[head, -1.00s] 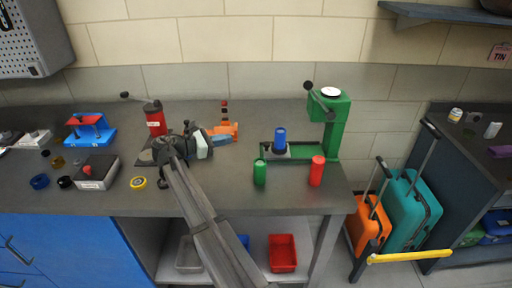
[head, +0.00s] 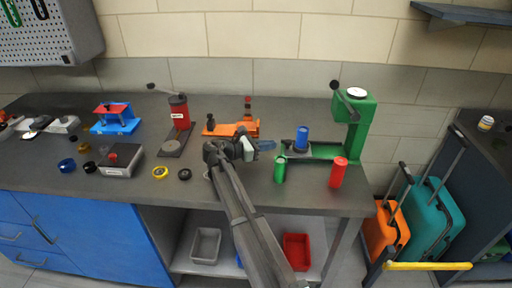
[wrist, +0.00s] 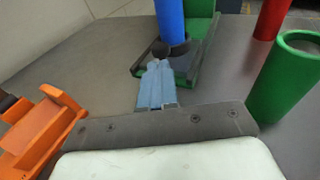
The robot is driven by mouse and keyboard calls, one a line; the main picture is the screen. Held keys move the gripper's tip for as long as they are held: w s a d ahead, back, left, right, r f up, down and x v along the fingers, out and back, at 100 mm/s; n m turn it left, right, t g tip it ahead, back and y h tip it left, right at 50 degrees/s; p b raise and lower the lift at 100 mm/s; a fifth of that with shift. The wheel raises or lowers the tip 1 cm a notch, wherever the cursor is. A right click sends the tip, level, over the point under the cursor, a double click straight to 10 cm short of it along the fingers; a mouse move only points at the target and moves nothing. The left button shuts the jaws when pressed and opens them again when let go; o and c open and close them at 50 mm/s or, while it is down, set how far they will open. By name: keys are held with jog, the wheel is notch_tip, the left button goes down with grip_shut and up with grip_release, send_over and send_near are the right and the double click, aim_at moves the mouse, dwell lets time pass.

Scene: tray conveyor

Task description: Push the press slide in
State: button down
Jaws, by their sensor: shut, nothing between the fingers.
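The green press (head: 359,120) stands at the right of the bench, its lever at upper left. Its slide (wrist: 185,62) sticks out to the left of the press, with a blue cylinder (head: 302,136) upright on it; the cylinder also shows in the wrist view (wrist: 170,22). A dark round knob (wrist: 160,48) is at the slide's near end. My gripper (head: 272,146) is shut and empty, left of the slide and pointing at it. In the wrist view its blue-grey fingertips (wrist: 158,66) are right at the knob; I cannot tell whether they touch.
A green cup (head: 280,170) and a red cylinder (head: 338,172) stand in front of the press. A red press (head: 179,112) stands farther left. The bench's front edge is close to the green cup.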

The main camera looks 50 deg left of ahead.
aim_at(296, 143)
jog(key=shift+x, duration=1.9)
jog(key=shift+w+d, duration=1.6)
jog(key=shift+d, duration=0.05)
